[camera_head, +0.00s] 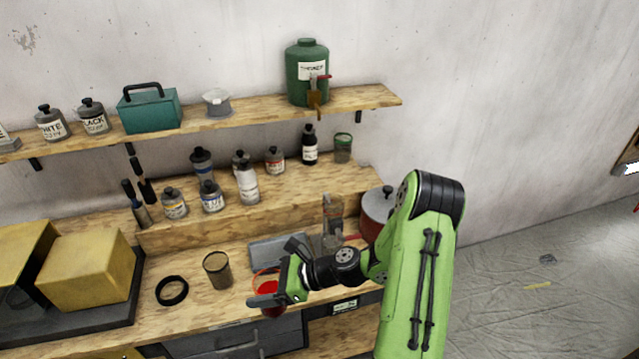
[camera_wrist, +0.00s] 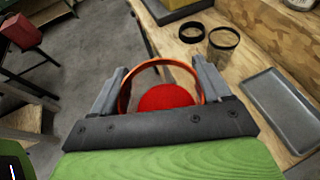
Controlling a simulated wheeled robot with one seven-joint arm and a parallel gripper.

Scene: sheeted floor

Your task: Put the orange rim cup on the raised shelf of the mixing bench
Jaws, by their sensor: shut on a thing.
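The orange rim cup (camera_wrist: 167,97) is clear-walled with an orange rim and red contents. My gripper (camera_wrist: 161,88) is shut on it, one finger on each side of the rim in the wrist view. In the head view my gripper (camera_head: 277,291) holds the cup (camera_head: 267,283) near the front edge of the mixing bench, above the drawers. The raised shelf (camera_head: 290,182) of the bench is a wooden step along the back, with several bottles and a green-rimmed cup (camera_head: 343,148) at its right end. The cup's underside is hidden.
On the lower bench top are a dark-rimmed cup (camera_head: 218,270), a black ring (camera_head: 172,291), a grey tray (camera_head: 280,251), a clear container (camera_head: 332,222) and a red pot (camera_head: 377,207). A wall shelf (camera_head: 255,107) above holds a green thinner tank (camera_head: 307,75). The raised shelf has bare wood in front of its bottles.

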